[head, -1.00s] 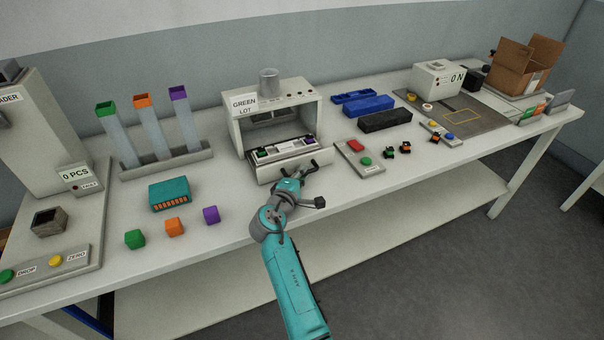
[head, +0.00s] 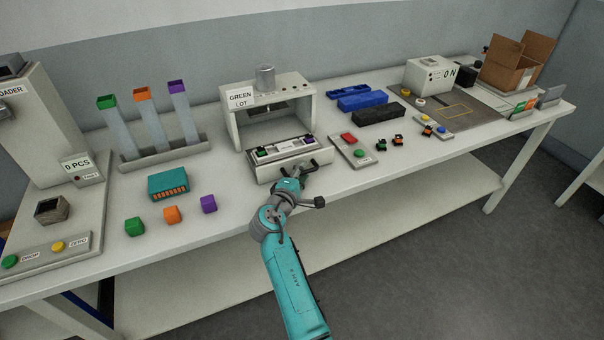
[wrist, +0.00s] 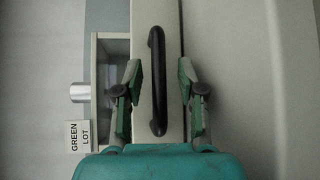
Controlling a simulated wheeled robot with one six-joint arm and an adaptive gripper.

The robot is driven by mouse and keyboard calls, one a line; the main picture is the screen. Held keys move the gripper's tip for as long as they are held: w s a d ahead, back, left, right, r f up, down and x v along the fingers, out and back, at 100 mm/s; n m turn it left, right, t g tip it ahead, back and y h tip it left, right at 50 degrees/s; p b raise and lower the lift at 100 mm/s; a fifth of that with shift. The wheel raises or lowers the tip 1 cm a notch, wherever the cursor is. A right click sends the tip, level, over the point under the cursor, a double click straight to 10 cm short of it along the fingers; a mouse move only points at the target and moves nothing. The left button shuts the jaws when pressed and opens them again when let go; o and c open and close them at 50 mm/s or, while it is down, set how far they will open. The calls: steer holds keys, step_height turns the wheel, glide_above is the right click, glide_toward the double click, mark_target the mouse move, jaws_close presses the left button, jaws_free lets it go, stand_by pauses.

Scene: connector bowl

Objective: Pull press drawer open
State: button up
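The press (head: 268,112) stands mid-bench with a "GREEN LOT" label. Its light drawer (head: 292,165) projects from the front, and a tray (head: 283,147) with a green and a purple piece shows in it. The drawer's dark bar handle shows in the wrist view (wrist: 157,80). My gripper (wrist: 159,85) straddles the handle, one finger on each side, with visible gaps between the fingers and the bar. In the head view my arm's end reaches the drawer front, and it partly hides the handle.
A button panel (head: 355,149) with red and green buttons lies right of the drawer. Blue bins (head: 365,102) stand behind right.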

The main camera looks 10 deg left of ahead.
steer(key=v, duration=1.2)
stand_by(0.3)
